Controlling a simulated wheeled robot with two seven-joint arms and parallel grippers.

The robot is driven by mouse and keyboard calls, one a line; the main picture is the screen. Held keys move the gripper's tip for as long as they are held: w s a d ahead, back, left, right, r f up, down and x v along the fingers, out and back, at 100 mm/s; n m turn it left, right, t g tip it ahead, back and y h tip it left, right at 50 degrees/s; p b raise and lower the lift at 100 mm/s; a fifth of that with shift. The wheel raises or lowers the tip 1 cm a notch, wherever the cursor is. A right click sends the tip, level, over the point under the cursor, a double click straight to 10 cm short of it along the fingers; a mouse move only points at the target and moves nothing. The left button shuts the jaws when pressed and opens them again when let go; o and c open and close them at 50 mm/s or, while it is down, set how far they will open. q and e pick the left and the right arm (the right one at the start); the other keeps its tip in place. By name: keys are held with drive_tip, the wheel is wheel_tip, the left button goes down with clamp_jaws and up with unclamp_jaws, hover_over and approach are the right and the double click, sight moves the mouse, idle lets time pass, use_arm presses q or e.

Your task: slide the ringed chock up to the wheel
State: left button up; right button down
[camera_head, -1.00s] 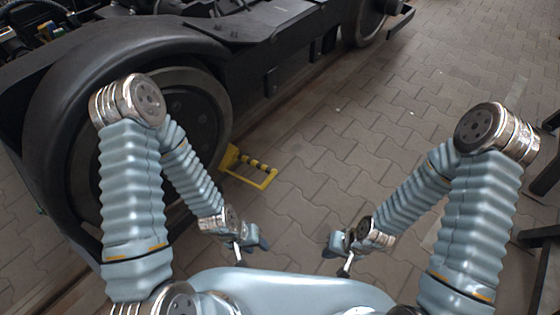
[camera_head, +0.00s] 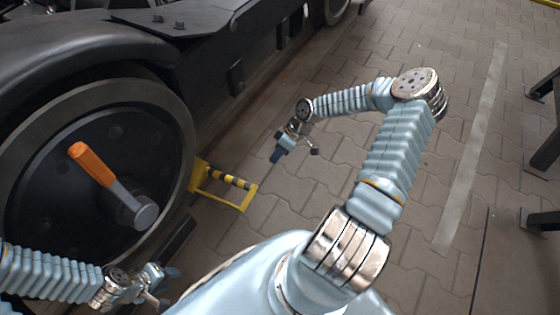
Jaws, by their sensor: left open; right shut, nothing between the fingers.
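The yellow chock (camera_head: 197,178) stands on the paving at the right side of the large dark wheel (camera_head: 163,125). A yellow frame with a black-banded bar reaches out from it to the right. I cannot tell whether the chock touches the wheel. My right gripper (camera_head: 278,153) is shut and empty, above the paving to the upper right of the chock and apart from it. My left gripper (camera_head: 168,284) is open and empty, low in the picture in front of the wheel and below the chock.
An orange-handled lever (camera_head: 92,164) sticks out from the wheel's hub. The dark bogie frame (camera_head: 205,35) spans the upper left. Dark metal legs (camera_head: 545,152) stand at the right edge. The paving between is clear.

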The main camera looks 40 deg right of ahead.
use_arm(q)
drive_tip(key=shift+d+f+b, duration=0.1)
drive_tip(key=shift+f+b, duration=0.5)
drive_tip(key=shift+f, duration=0.15)
use_arm(e)
drive_tip(key=a+f, duration=0.7)
drive_tip(key=shift+s, duration=0.25)
